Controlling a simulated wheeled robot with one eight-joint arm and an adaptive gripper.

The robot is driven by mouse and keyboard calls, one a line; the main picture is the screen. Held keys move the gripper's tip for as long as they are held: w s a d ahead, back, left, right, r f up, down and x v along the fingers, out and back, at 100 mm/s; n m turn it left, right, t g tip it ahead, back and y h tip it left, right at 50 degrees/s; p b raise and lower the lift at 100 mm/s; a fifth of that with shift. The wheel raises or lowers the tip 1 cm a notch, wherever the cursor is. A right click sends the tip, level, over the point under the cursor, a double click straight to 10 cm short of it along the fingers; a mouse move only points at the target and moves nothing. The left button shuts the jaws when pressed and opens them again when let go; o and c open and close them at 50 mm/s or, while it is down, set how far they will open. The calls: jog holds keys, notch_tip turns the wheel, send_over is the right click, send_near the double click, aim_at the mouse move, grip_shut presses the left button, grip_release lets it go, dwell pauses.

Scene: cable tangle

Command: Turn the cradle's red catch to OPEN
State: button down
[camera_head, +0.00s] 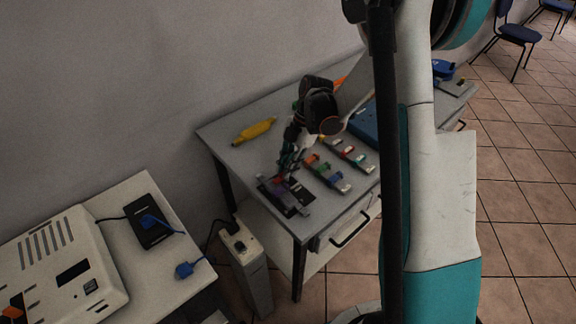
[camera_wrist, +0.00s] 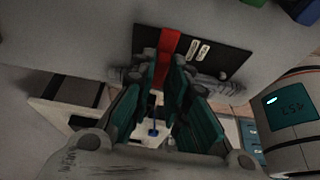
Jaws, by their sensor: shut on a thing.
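The cradle is a dark plate (camera_head: 296,209) with grey end pieces at the front left corner of the grey table. The red catch (camera_wrist: 170,42) is a red bar that runs from the plate's top edge down between my fingertips. My gripper (camera_wrist: 165,70) has teal fingers closed on the catch's near end, which they partly hide. In the head view my gripper (camera_head: 288,160) reaches down to the cradle, and the catch is mostly hidden there.
Racks with coloured clips (camera_head: 327,172) lie just right of the cradle. A yellow tool (camera_head: 255,131) lies behind it, and a blue case (camera_head: 364,124) is farther right. A white power box (camera_head: 245,262) stands on the floor beside the table. Bare tabletop lies left of the cradle.

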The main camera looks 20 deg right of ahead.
jog(key=m, duration=0.2)
jog(key=m+t, duration=0.1)
jog(key=m, duration=0.1)
jog(key=shift+s+t+b, duration=0.2)
jog(key=shift+t+b, duration=0.1)
jog(key=shift+b, duration=0.1)
jog(key=m+t+b, duration=0.1)
jog(key=m, duration=0.3)
jog(key=shift+s+t, duration=0.15)
jog(key=shift+t, duration=0.25)
jog(key=m+t, duration=0.1)
jog(key=m, duration=0.3)
jog(key=shift+s+a+h, duration=0.1)
jog(key=shift+s+h, duration=0.05)
jog(key=shift+h, duration=0.15)
jog(key=shift+s+a+m+t+h+b, duration=0.1)
jog(key=shift+m+t+h+b, duration=0.25)
jog(key=shift+m, duration=0.7)
jog(key=shift+a+m+t+h+b, duration=0.1)
jog(key=shift+m+t+h+b, duration=0.2)
jog(key=shift+m, duration=0.75)
jog(key=shift+d, duration=0.1)
jog(key=c, duration=1.6)
grip_release()
jog(key=shift+c, duration=0.2)
jog(key=shift+r, duration=0.1)
